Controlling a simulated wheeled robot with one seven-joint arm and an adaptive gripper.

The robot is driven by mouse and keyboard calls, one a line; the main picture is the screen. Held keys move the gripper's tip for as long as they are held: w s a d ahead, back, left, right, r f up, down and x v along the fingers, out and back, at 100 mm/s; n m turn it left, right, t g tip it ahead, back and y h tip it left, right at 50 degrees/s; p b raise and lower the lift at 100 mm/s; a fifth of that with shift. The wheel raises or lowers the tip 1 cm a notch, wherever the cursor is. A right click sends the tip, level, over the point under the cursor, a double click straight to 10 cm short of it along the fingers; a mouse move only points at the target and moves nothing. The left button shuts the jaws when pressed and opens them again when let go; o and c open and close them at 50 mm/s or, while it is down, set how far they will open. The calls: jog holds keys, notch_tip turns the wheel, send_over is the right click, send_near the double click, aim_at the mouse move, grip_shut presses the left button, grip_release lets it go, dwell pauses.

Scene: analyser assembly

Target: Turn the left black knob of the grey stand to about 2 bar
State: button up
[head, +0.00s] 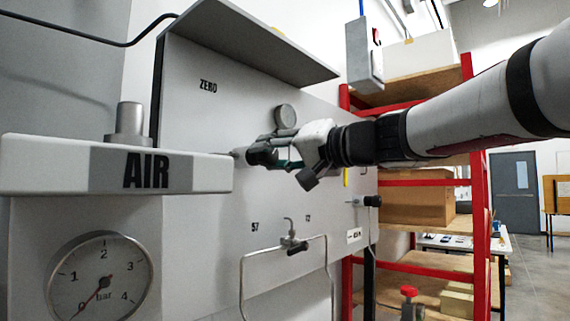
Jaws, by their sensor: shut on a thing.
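The grey stand's upright panel (205,120) fills the middle of the head view. The left black knob (259,153) sticks out of the panel on a short stem, just right of the AIR block. My gripper (273,153) reaches in from the right and is shut on this knob, hiding part of it. A second black knob (373,201) sits further right, near the panel's edge. The large round bar gauge (101,277) at the lower left has a red needle pointing at about 0 on its 0 to 4 scale.
The AIR block (60,165) juts out left of my gripper. A bent metal tube (284,248) runs below it. A small round gauge (286,116) is just above it. A red-framed shelf (478,220) stands behind, right of the panel.

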jog(key=m, duration=0.5)
jog(key=shift+m+b, duration=0.35)
jog(key=shift+m, duration=0.05)
jog(key=m+p, duration=0.1)
jog(key=m, duration=0.5)
jog(key=m+p, duration=0.3)
jog(key=m, duration=0.2)
jog(key=shift+m, duration=0.3)
jog(key=m+p, duration=0.3)
jog(key=m, duration=0.1)
jog(key=shift+f, duration=0.1)
jog(key=shift+f+m+p, duration=0.1)
jog(key=shift+m+p, duration=0.6)
jog(key=shift+m, duration=0.4)
jog(key=o, duration=1.2)
jog(key=shift+c, duration=0.2)
